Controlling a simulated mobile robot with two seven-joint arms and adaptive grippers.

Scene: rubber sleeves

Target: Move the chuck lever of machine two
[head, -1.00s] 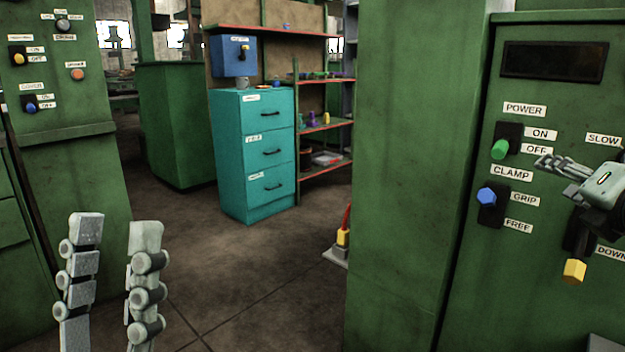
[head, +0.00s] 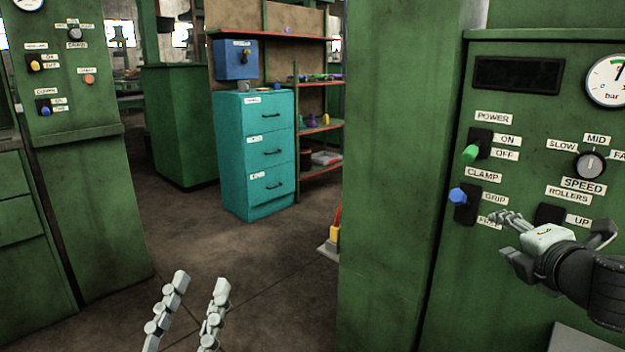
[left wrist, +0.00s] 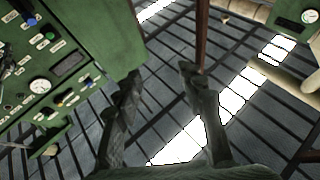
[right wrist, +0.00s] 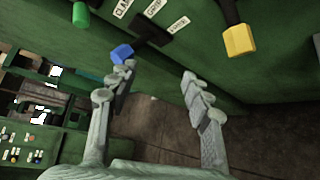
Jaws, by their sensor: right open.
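The right-hand green machine's panel (head: 515,130) carries a blue-knobbed lever (head: 457,196) labelled CLAMP, with GRIP above FREE. Its knob stands level with GRIP. No label that I can read says chuck. My right gripper (head: 508,238) is open and empty, just right of and below this lever, covering part of the FREE label. In the right wrist view the blue knob (right wrist: 122,53) is close beyond the left fingertip, not between the fingers; contact cannot be told. My left gripper (head: 200,285) is open and empty over the floor, away from the panels.
A green-knobbed POWER lever (head: 470,153) sits above, a SPEED dial (head: 590,165) to the right. A yellow knob (right wrist: 238,40) shows in the right wrist view. Another machine (head: 85,150) with small knobs stands left. A teal cabinet (head: 255,150) stands behind open floor.

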